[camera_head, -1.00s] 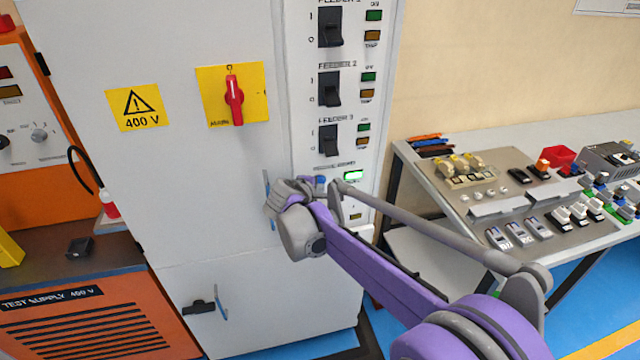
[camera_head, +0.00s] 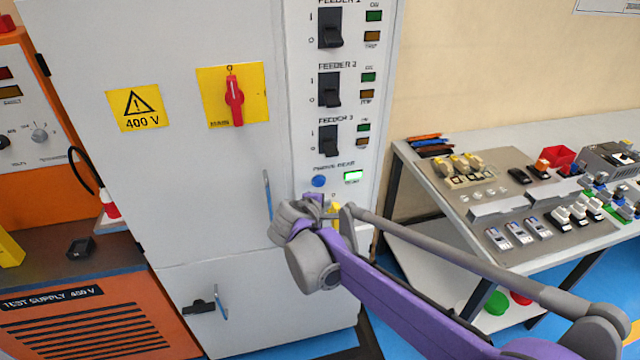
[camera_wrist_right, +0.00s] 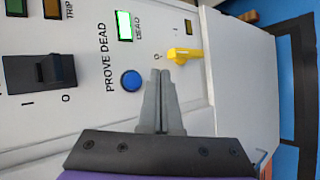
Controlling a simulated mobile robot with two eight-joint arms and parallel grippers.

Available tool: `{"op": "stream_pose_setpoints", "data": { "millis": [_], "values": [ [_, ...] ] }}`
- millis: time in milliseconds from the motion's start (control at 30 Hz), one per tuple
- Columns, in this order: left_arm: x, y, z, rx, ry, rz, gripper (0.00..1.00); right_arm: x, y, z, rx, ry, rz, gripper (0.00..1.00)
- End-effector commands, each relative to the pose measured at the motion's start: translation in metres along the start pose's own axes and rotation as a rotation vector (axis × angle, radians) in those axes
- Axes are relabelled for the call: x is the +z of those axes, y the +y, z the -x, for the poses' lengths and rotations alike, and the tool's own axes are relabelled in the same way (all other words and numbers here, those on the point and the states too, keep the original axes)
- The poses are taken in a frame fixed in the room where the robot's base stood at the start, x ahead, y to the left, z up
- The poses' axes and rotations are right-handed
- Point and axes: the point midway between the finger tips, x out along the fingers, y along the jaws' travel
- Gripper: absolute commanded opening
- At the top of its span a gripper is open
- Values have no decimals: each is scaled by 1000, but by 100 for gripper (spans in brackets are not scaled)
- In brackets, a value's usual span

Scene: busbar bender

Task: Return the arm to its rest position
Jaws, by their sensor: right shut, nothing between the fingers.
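My right arm, purple and grey, reaches in from the lower right in the head view. Its gripper (camera_head: 316,202) is in front of the lower part of the feeder panel. In the right wrist view the two fingers (camera_wrist_right: 160,78) are pressed together with nothing between them. Their tips appear close to a yellow switch handle (camera_wrist_right: 184,55), just below the blue PROVE DEAD button (camera_head: 318,181); whether they touch it I cannot tell. That handle is partly hidden by the gripper in the head view (camera_head: 334,214). My left gripper is not in view.
The grey cabinet (camera_head: 165,185) has a red rotary handle (camera_head: 234,95), a blue door handle (camera_head: 267,194) and black feeder switches (camera_head: 330,89). A green indicator (camera_head: 353,177) is lit. A workbench (camera_head: 410,148) with parts stands at right. An orange test supply (camera_head: 95,325) stands at left.

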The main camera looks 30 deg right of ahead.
Motion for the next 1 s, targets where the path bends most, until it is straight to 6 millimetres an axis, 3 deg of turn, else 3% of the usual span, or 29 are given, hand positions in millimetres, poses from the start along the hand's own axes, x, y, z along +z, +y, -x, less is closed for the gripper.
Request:
{"op": "stream_pose_setpoints", "data": {
  "millis": [667,767,833,1000],
  "values": [
    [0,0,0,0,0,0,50,4,-4,4,-15,5,-22,0],
    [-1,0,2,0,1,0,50,15,-23,19,-74,21,-107,0],
    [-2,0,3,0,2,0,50,28,-46,37,-146,39,-208,0],
    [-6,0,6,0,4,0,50,57,-125,92,-379,80,-521,0]
  ]
}}
